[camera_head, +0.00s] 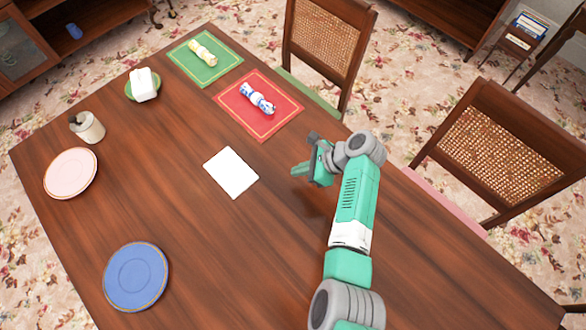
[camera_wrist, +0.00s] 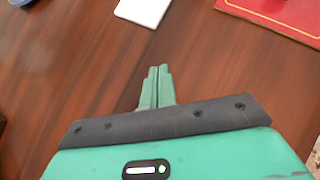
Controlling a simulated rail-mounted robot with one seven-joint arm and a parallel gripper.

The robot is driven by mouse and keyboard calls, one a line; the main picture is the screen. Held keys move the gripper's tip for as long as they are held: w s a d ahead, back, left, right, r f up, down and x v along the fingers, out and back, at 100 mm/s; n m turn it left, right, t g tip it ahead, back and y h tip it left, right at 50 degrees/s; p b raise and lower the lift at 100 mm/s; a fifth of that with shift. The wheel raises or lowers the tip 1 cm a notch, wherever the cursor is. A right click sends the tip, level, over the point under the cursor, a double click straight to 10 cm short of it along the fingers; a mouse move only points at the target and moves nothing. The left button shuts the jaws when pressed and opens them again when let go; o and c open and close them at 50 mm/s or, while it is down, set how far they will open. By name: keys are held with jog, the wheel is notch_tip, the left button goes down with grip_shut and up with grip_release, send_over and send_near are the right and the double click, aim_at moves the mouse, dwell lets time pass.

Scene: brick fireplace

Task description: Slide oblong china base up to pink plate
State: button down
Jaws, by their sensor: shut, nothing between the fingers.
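The pink plate (camera_head: 71,173) lies flat near the left edge of the table in the head view. A white oblong block (camera_head: 144,85) sits on a green dish (camera_head: 129,94) farther back along that side; this looks like the oblong china piece, but I cannot be sure. The white pot stands between it and the pink plate. My gripper (camera_head: 299,171) is above the table's right part, apart from both. Its green fingers are together and empty in the wrist view (camera_wrist: 157,72). Neither the pink plate nor the white block shows in the wrist view.
A white pot (camera_head: 88,128), blue plate (camera_head: 137,276) and white card (camera_head: 231,172) are on the table. A red mat (camera_head: 263,125) holds a blue-white roll (camera_head: 257,98); a green mat (camera_head: 184,65) holds a pale roll (camera_head: 202,52). Chairs stand along the right side.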

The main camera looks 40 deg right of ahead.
aim_at(258, 176)
jog(key=b+x, duration=0.3)
jog(key=x, duration=0.5)
jog(key=shift+f, duration=0.15)
jog(key=shift+w+a+b, duration=0.3)
jog(key=shift+w+a, duration=0.85)
jog(key=shift+a, duration=0.1)
jog(key=shift+w+a+r, duration=0.2)
